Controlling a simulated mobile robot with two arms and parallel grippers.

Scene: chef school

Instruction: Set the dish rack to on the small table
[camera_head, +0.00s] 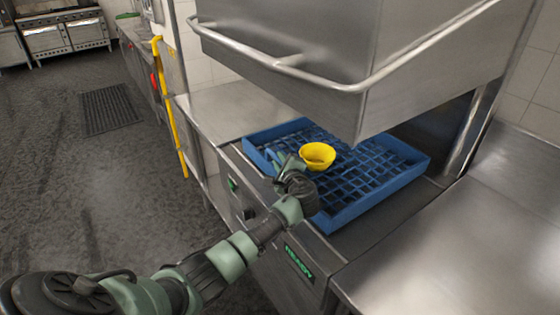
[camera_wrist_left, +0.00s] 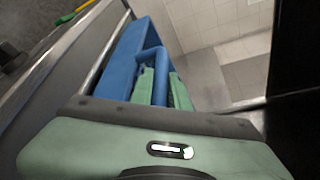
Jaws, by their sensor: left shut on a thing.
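The dish rack (camera_head: 378,200) is a blue, grid-bottomed square tray. It sits in the steel dishwasher bed under the raised hood. My left gripper (camera_head: 283,163) is at the rack's left-front side. In the left wrist view, its green fingers (camera_wrist_left: 160,84) are on either side of a blue bar of the rack (camera_wrist_left: 126,55), and it is shut on it. A yellow bowl (camera_head: 317,155) is in the rack, close by the gripper. I cannot tell which surface is the small table. My right gripper is not in view.
The steel dishwasher hood (camera_head: 330,60) with its bar handle hangs over the rack. A bare steel counter (camera_head: 480,235) lies to the right and another bare steel top (camera_head: 225,108) to the left. A floor mat (camera_head: 108,110) lies on the open dark floor at left.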

